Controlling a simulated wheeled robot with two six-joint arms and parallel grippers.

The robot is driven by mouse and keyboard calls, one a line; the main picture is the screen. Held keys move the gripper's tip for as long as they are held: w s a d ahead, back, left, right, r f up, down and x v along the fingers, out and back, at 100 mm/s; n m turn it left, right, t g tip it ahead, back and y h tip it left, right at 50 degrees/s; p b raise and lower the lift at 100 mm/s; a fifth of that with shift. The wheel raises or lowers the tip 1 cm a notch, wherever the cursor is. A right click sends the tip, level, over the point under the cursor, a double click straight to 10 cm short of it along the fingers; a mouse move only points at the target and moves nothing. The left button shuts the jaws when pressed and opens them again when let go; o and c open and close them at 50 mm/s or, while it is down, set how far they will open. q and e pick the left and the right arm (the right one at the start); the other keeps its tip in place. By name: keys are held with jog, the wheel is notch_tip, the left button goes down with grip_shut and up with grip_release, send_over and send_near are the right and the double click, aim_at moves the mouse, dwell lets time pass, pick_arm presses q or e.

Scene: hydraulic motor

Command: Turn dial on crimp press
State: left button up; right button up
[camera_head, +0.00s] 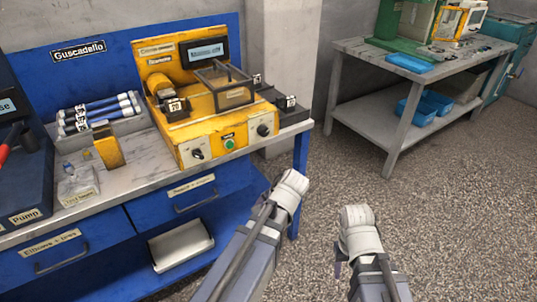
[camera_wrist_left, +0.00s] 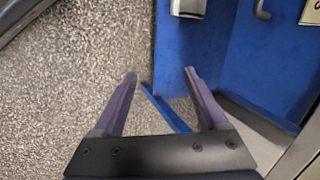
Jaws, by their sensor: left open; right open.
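The yellow crimp press (camera_head: 212,100) stands on the blue bench with its lit display at the top. Its front has a left dial (camera_head: 197,153), a right dial (camera_head: 263,130) and a green button (camera_head: 229,143) between them. My left gripper (camera_wrist_left: 160,76) is open and empty in the left wrist view, over floor beside the blue bench front. In the head view its wrist is right of the bench and its fingers are hidden. My right gripper (camera_head: 338,265) is further right over the floor, mostly hidden by its arm, apart from the press.
On the bench, a grey tray of blue-and-silver cylinders (camera_head: 98,112) and a yellow holder (camera_head: 108,147) stand left of the press. Blue drawers (camera_head: 190,193) lie below. A grey table (camera_head: 400,78) stands back right. The floor between is clear.

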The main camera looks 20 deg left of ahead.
pick_arm(q)
jog(key=w+a+r+m+t+y, duration=0.3)
jog(key=w+r+m+y, duration=0.2)
jog(key=w+m, duration=0.15)
jog(key=w+d+r+m+t+y, duration=0.2)
jog(key=w+r+m, duration=0.1)
jog(key=r, duration=0.3)
jog(key=w+d+r+m+t+y, duration=0.2)
jog(key=w+r+m+t+y, duration=0.1)
jog(key=r+m, duration=0.3)
jog(key=shift+d+r+b, duration=0.3)
jog(key=shift+r, duration=0.1)
